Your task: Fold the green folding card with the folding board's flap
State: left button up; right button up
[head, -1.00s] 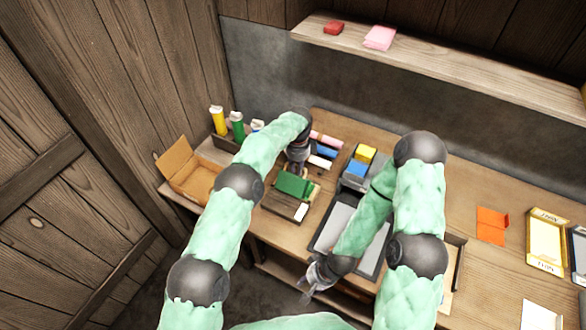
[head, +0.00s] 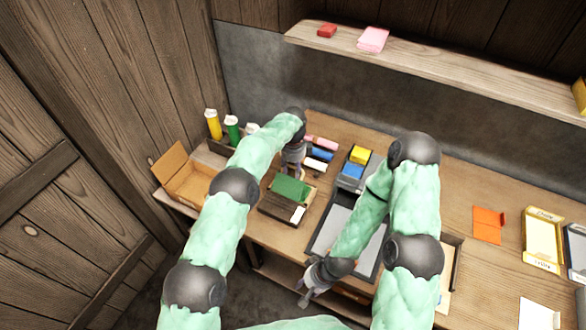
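The green folding card (head: 290,188) lies on the dark folding board (head: 279,207) at the left part of the bench. Its green face looks fairly flat; I cannot tell how far it is folded. A small white patch (head: 298,214) shows at the board's near right corner. My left gripper (head: 292,168) points down just behind the card's far edge. Its fingers are small and partly hidden by my arm, and contact with card or flap is unclear. My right gripper (head: 308,294) hangs low at the bench's front edge, away from the card; its fingertips are blurred.
An open cardboard box (head: 186,182) stands left of the board. Pink, blue and white rolls (head: 319,154) lie behind it. A grey tray (head: 330,228) is to its right, with yellow and blue blocks (head: 356,163) behind. An orange card (head: 488,224) lies far right.

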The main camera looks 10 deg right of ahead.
pick_arm(q)
notch_tip(320, 180, up, 12)
jog(key=shift+f, duration=0.25)
jog(key=shift+w+f, duration=0.1)
dwell(1.0)
